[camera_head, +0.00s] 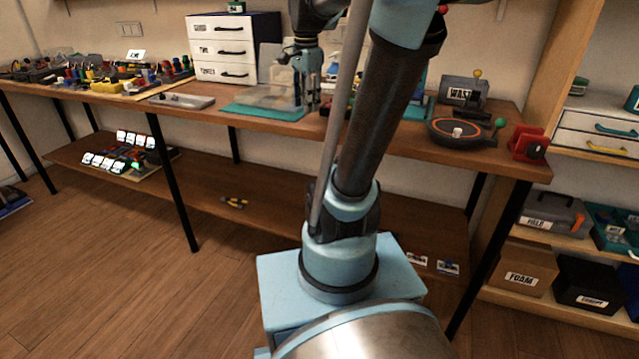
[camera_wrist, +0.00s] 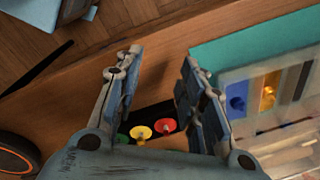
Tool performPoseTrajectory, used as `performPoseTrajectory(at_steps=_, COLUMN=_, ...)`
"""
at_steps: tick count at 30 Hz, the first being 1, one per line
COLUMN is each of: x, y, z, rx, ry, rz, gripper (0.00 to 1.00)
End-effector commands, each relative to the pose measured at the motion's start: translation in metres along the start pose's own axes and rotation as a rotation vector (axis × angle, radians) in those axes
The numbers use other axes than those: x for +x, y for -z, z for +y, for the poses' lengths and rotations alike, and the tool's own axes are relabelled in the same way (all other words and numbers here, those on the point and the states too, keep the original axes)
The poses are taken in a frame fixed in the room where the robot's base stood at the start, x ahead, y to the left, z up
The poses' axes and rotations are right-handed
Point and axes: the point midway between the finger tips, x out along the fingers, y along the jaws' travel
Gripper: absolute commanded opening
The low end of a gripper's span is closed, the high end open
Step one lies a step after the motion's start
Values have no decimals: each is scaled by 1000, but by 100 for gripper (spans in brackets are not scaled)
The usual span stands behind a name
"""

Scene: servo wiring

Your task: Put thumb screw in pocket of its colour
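My gripper (camera_wrist: 159,60) is open and empty, its two fingers spread apart in the wrist view. In the head view my gripper (camera_head: 307,100) hangs over the bench, by the teal mat. Below the fingers a dark holder (camera_wrist: 156,112) carries a red thumb screw (camera_wrist: 166,125), a yellow one (camera_wrist: 140,132) and a green one (camera_wrist: 122,138), partly hidden. At right in the wrist view, a pale tray (camera_wrist: 225,84) has coloured pockets.
The tray stands on a teal mat (camera_head: 262,111). White drawers (camera_head: 222,51) stand behind. A round black pad with an orange ring (camera_head: 462,130) and a red block (camera_head: 528,143) are at the right. A grey dish (camera_head: 182,101) and coloured parts are left. The bench's front edge is clear.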

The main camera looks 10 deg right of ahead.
Motion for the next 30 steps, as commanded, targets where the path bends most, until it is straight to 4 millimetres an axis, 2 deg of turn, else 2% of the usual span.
performPoseTrajectory(at_steps=1, x=11, y=-6, z=17, rx=-84, ry=6, rz=2, gripper=36)
performPoseTrajectory(at_steps=3, x=24, y=-13, z=37, rx=-209, ry=16, rz=7, gripper=36)
performPoseTrajectory(at_steps=11, x=74, y=-35, z=96, rx=-619, ry=42, rz=32, gripper=36)
performPoseTrajectory(at_steps=18, x=131, y=-54, z=148, rx=-1008, ry=59, rz=66, gripper=36)
performPoseTrajectory(at_steps=24, x=161, y=-62, z=171, rx=-1204, ry=64, rz=86, gripper=36)
performPoseTrajectory(at_steps=30, x=166, y=-65, z=174, rx=-1248, ry=64, rz=91, gripper=36)
